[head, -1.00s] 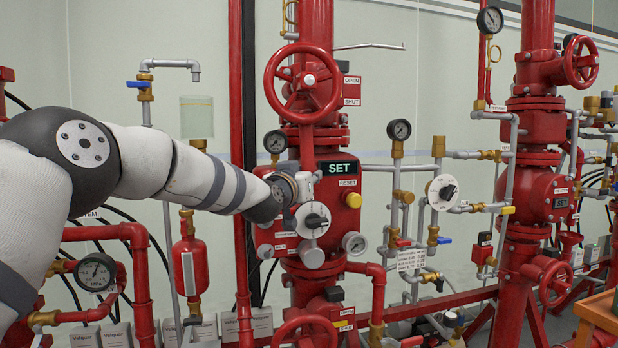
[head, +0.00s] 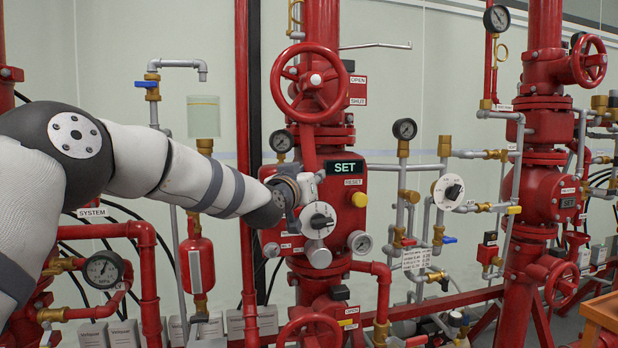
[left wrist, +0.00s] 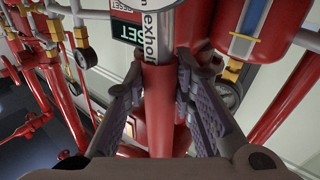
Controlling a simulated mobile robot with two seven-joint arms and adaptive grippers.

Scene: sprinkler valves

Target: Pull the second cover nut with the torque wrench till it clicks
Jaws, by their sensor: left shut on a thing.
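My left gripper (head: 288,192) is at the red valve body with the SET sign (head: 345,167), left of the round white dial. In the left wrist view, its two fingers (left wrist: 160,108) are shut around a red grip that continues into a silver shaft with lettering. This looks like the torque wrench (left wrist: 158,82). In the head view a red bar, seemingly its handle, stands up above the gripper. The wrench's head and the cover nuts are hidden, so I cannot tell whether it sits on a nut. My right gripper is not in view.
A red handwheel (head: 310,82) is above the gripper. A vertical red pipe (head: 243,120) stands close to my left forearm. Another valve stack (head: 545,190) stands at right.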

